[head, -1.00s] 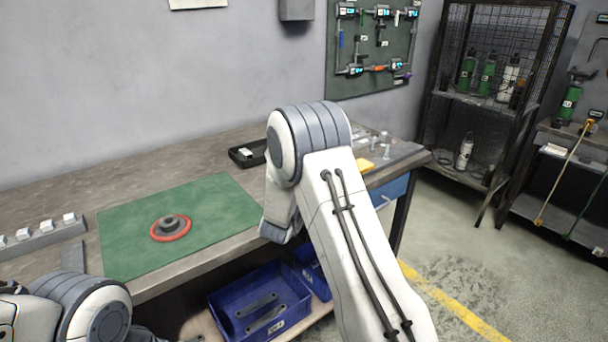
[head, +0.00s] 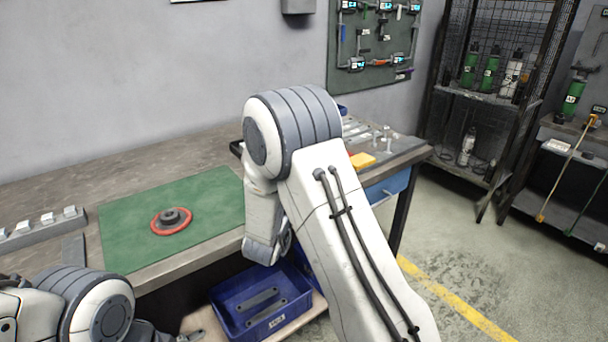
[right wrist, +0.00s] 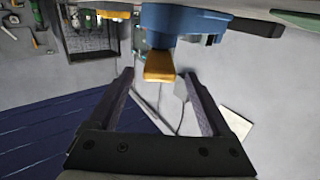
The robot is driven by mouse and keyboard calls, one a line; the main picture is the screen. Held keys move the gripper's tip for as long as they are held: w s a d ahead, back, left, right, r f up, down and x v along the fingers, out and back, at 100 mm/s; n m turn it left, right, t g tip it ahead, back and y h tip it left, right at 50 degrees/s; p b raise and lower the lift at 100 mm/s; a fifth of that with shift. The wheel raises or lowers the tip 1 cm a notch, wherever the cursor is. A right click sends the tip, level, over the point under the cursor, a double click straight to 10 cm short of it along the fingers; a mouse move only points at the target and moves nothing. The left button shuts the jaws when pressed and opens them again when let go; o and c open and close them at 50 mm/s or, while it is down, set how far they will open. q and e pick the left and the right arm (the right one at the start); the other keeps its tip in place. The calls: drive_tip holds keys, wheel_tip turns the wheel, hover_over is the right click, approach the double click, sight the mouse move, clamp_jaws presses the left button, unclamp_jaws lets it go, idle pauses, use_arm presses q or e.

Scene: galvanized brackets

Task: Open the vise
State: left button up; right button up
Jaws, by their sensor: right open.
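In the right wrist view, a blue body (right wrist: 185,22) that looks like the vise fills the top middle, with a black part at its right. An orange-yellow piece (right wrist: 159,66) sticks out from it between the fingertips of my right gripper (right wrist: 159,76). The gripper is open and empty; I cannot tell whether it touches the piece. In the head view, my right arm hides this gripper and most of the vise area; only a small blue patch (head: 343,110) shows behind the elbow. My left arm is at the lower left, its gripper out of view.
A green mat (head: 130,235) with a red ring and dark part (head: 171,220) lies on the bench (head: 110,172). A yellow block (head: 362,160) is at the bench's right. A blue bin (head: 230,298) stands below. A wire-mesh rack (head: 480,98) is at the right.

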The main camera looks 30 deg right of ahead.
drive_tip(key=shift+v, duration=1.15)
drive_tip(key=shift+c, duration=0.3)
